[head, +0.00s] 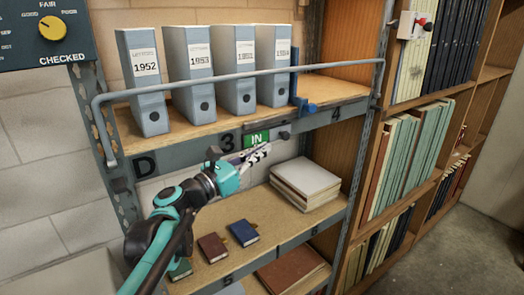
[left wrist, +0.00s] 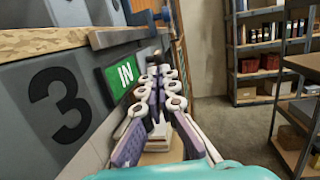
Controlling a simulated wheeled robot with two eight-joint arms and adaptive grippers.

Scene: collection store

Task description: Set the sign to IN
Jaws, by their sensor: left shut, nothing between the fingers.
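The sign (head: 256,138) is on the shelf's front rail between the numbers 3 and 4. Its window is green and reads IN. A dark knob (head: 284,134) sticks out at the right end of the sign. The green IN window also shows large in the left wrist view (left wrist: 122,75). My left gripper (head: 265,151) is shut and empty, just below and in front of the sign. In the left wrist view its fingers (left wrist: 162,82) lie to the right of the window and partly cover what is behind. My right gripper is not in view.
Grey binders (head: 188,75) marked with years stand on the upper shelf behind a grey bar (head: 235,75). A paper stack (head: 304,184) and small books (head: 243,232) lie on the shelf below. A dial panel (head: 45,35) hangs at the upper left.

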